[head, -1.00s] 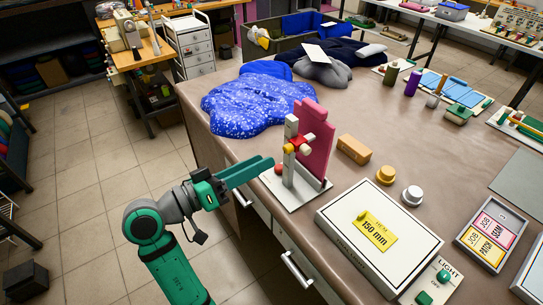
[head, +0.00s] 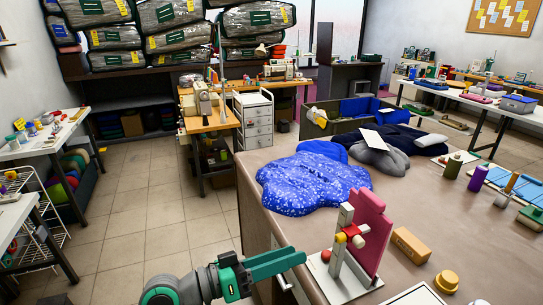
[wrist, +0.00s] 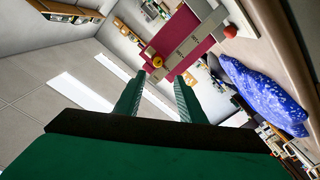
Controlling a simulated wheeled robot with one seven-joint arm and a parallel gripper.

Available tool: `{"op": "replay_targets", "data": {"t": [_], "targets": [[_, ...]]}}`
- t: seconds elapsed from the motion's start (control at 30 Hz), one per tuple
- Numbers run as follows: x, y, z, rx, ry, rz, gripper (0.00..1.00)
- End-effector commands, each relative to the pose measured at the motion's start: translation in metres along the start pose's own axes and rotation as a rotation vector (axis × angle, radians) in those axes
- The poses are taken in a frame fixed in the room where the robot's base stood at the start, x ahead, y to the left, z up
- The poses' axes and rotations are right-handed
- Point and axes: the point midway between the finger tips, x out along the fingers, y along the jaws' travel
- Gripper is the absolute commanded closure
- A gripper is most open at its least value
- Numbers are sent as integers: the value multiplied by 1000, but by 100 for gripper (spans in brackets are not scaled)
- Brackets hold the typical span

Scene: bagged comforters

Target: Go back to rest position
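My gripper (head: 285,261) is at the front left of the brown work table (head: 430,190), at the table's edge and left of a clamp stand. In the wrist view its two green fingers (wrist: 160,92) stand apart with nothing between them, so it is open and empty. The stand (head: 345,225) has a grey post, a magenta board (head: 371,232), a yellow-and-red knob and a red ball. The magenta board also shows beyond the fingers in the wrist view (wrist: 200,38). No gap between fingers and stand can be measured.
A speckled blue comforter (head: 310,185) lies on the table behind the stand. An orange-brown block (head: 411,245) and a yellow knob (head: 446,281) sit to the right. Bagged comforters (head: 175,37) fill a back shelf. The tiled floor (head: 150,205) on the left is clear.

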Motion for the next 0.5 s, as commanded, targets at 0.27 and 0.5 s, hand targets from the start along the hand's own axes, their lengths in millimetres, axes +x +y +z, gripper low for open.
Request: {"op": "replay_targets", "data": {"t": [0.27,0.5], "targets": [[17,-54,48,-154,153,-156,64],[15,-104,115,-266,289,-372,64]]}}
